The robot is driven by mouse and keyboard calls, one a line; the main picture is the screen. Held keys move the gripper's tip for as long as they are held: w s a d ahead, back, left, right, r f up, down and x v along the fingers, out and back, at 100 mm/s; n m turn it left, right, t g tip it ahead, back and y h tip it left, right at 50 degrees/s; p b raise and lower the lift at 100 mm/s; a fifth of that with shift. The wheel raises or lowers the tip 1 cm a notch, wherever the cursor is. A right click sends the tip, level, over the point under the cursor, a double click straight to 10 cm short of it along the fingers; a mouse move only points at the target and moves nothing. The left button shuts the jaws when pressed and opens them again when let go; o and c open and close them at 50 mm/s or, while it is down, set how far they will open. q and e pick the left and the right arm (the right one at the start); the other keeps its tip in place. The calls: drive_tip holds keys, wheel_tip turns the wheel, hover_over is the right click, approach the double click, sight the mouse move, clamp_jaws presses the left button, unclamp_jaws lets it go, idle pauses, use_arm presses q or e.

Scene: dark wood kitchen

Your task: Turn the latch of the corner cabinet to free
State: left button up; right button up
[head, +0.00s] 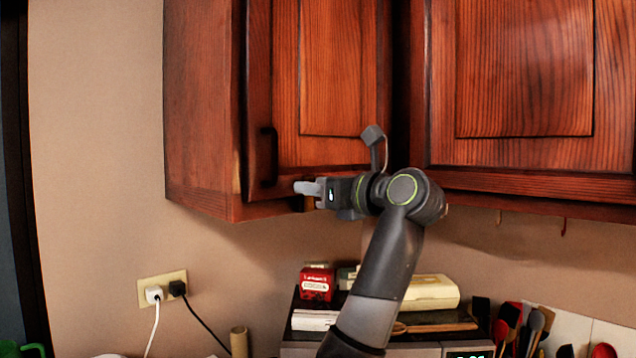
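The corner cabinet (335,70) is reddish-brown wood and hangs on the wall at upper left of centre. Its door has a dark vertical handle (268,157) near the lower left. My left gripper (305,190) points left at the door's bottom edge, to the right of and below the handle. Its grey fingertips overlap the cabinet's lower rim. A small brownish piece shows by the fingertips, but I cannot tell if it is the latch. Whether the fingers are apart or closed on something is unclear from this side. My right gripper is not in view.
A second wall cabinet (525,70) adjoins on the right. Below stand a red box (316,283), a pale yellow case (430,293) and several utensils (520,325). A wall outlet (162,288) with two plugs is at lower left. The wall left of the cabinet is clear.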

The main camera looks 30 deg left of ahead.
sight(294, 194)
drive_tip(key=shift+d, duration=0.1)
use_arm(q)
drive_tip(key=shift+d, duration=0.1)
drive_tip(key=shift+c, duration=0.9)
clamp_jaws()
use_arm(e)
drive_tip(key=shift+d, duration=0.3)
